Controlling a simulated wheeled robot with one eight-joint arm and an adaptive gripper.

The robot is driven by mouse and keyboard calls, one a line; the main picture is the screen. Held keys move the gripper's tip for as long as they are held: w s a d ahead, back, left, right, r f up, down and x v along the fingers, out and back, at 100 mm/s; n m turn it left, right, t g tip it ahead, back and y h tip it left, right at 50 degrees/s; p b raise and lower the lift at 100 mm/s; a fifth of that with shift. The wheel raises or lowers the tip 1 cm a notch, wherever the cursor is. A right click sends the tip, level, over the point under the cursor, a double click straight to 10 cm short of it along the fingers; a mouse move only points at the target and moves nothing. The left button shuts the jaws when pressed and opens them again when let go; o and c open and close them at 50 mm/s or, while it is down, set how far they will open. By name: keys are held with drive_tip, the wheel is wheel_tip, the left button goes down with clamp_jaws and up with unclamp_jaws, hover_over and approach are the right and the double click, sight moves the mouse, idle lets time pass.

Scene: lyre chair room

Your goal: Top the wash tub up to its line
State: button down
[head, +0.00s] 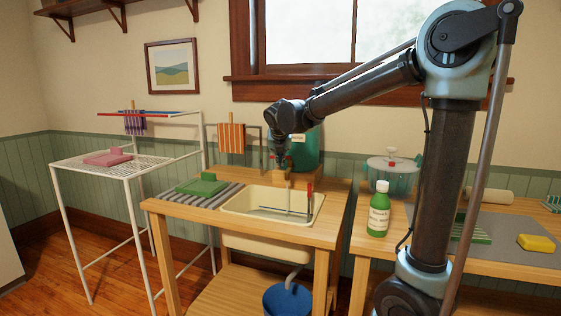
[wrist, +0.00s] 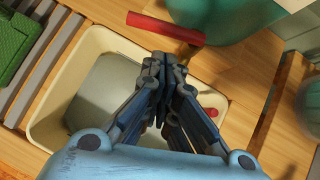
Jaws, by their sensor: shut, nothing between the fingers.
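The cream wash tub (head: 232,212) is set in a wooden stand. It shows in the wrist view (wrist: 45,130) with a grey, smooth surface inside; I cannot tell how deep any water is, and no fill line is clear. A thin upright with a red top (head: 310,190) stands at its right side. A green tank (head: 308,150) stands behind the tub, partly hidden by my arm. A red bar (wrist: 165,27) lies near the tank in the wrist view. My gripper (head: 281,162) is shut and empty above the tub's back edge, its fingers together in the wrist view (wrist: 163,65).
A green block (head: 202,187) sits on the slatted board left of the tub. A blue bucket (head: 288,300) stands below, under a grey pipe. A green bottle (head: 379,212) and yellow block (head: 537,243) are on the right table. A white rack (head: 85,168) stands left.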

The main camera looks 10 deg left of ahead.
drive_tip(key=s+a+v, duration=0.1)
drive_tip(key=v, duration=1)
drive_tip(key=shift+s+d, duration=0.25)
drive_tip(key=shift+d, duration=0.05)
drive_tip(key=shift+f, duration=0.15)
idle(6.5)
